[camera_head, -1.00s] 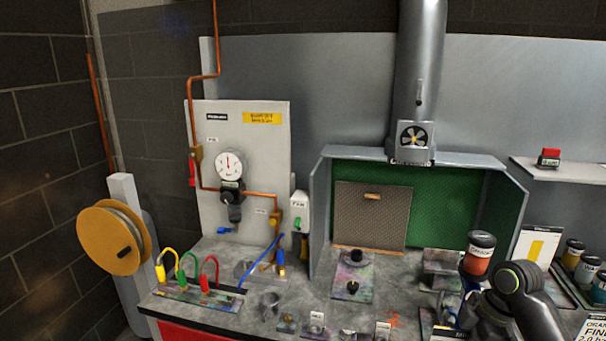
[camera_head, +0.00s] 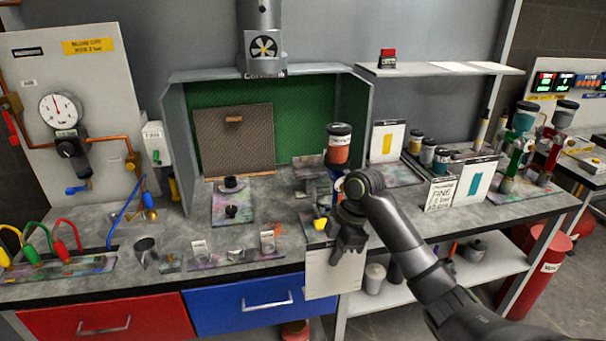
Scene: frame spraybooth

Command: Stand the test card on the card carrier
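A plain pale card (camera_head: 334,279), which looks like the test card, hangs upright at the front edge of the bench, covering part of the edge and the blue drawer's right end. My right gripper (camera_head: 349,255) points down over the card's top edge and appears shut on it; the fingers hide part of the card. No thing is clearly marked as the card carrier. A paint-stained plate with two black knobs (camera_head: 232,211) lies at the booth's mouth and may be it. My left gripper is not in view.
The spray booth (camera_head: 180,135) holds a leaning brown panel (camera_head: 233,145). An orange-filled cup (camera_head: 338,150) stands behind my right gripper. Small labelled holders (camera_head: 235,255) line the bench front. Cards with yellow (camera_head: 387,140) and blue (camera_head: 475,188) patches and jars (camera_head: 427,152) stand to the right.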

